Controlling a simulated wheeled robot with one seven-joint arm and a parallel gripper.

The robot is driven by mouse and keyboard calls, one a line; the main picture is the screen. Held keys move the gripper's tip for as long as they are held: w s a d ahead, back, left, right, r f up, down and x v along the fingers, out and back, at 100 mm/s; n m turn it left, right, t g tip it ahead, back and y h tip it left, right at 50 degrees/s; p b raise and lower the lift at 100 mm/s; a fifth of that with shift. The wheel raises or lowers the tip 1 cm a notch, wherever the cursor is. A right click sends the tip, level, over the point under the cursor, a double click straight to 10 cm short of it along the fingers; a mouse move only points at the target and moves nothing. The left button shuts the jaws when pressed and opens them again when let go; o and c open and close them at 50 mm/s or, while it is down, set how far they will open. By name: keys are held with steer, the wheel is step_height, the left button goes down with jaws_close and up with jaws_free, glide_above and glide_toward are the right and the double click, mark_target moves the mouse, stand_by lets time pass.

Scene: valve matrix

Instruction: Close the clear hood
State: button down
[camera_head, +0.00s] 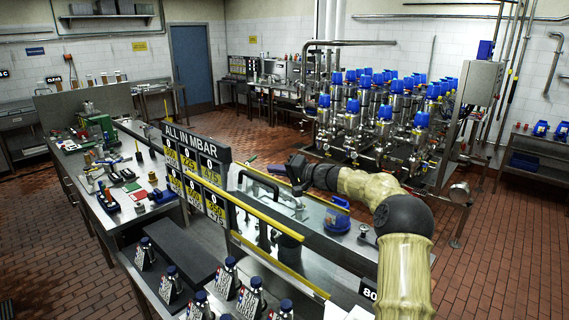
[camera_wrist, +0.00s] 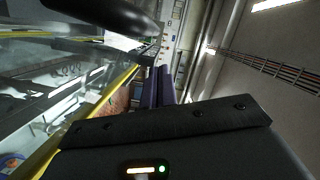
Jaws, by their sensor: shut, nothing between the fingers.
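The clear hood (camera_head: 318,212) has see-through panes with yellow edges and stands over the metal bench in the middle of the head view. A black bar handle (camera_head: 258,184) sits at its upper left end. I cannot tell the hood's exact angle. My gripper (camera_head: 277,169) is just behind and right of the handle, near the hood's upper edge; I cannot tell whether it touches. In the wrist view, the hood's pane and yellow edge (camera_wrist: 118,92) lie left of my shut, empty gripper (camera_wrist: 158,75). A dark curved bar (camera_wrist: 100,14) crosses the top left, probably the handle.
A sign board (camera_head: 197,165) reading "ALL IN MBAR" stands left of the hood. Several blue-capped devices (camera_head: 228,275) sit on the bench in front. A blue valve part (camera_head: 337,218) lies behind the pane. Blue-topped valves (camera_head: 385,110) crowd a rack behind. Open floor lies between.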

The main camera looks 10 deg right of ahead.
mark_target(270, 192)
steer(key=shift+s+a+f+p, duration=0.15)
steer(key=shift+s+a+p, duration=0.3)
steer(key=shift+s+a, duration=0.05)
steer(key=shift+s+a+f, duration=0.25)
steer(key=shift+a+f, duration=0.2)
steer(key=shift+a, duration=0.1)
steer(key=shift+a+f, duration=0.1)
